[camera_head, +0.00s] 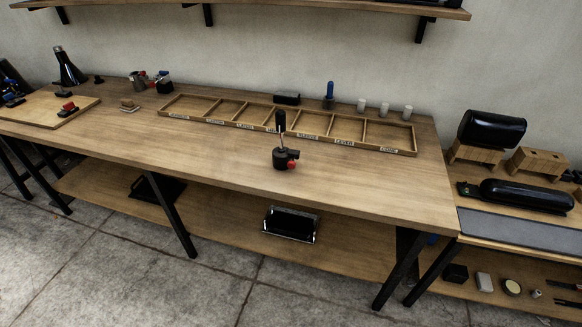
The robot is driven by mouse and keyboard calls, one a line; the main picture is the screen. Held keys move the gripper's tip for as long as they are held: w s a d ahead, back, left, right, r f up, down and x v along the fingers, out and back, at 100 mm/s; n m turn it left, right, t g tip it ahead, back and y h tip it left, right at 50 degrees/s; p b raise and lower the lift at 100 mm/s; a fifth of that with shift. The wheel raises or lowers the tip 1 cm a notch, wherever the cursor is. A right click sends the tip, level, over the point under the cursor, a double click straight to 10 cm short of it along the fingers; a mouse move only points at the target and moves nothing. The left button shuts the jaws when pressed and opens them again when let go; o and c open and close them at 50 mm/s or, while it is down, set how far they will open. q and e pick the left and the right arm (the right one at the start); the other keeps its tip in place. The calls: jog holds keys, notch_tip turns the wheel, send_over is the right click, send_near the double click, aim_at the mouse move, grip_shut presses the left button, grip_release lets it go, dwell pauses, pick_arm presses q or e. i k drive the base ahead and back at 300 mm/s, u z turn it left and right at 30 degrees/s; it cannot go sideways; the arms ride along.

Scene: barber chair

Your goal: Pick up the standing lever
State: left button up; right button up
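A standing lever (281,124) with a thick black handle rises upright from a dark round base (285,158) with a red knob on its right side. It stands on the wooden workbench (230,155), in front of the divided wooden tray (385,149). One label on the tray's front, right of the lever, seems to read "LEVER". Neither of my grippers shows in this view, so their state and their distance from the lever cannot be seen.
Small cylinders (385,109), a blue-handled item (329,95) and a black block (287,98) stand behind the tray. A wooden board (45,112) with small parts lies at left. A shelf (270,8) hangs above. The bench front around the lever is clear.

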aim_at(281, 155)
jog(key=u, duration=0.4)
jog(key=k, duration=0.55)
jog(key=u, duration=0.75)
jog(key=i, duration=1.2)
jog(key=z, duration=1.15)
jog(key=i, duration=0.6)
jog(key=z, duration=0.55)
jog(key=k, duration=0.5)
jog(key=z, duration=0.05)
jog(key=i, duration=0.45)
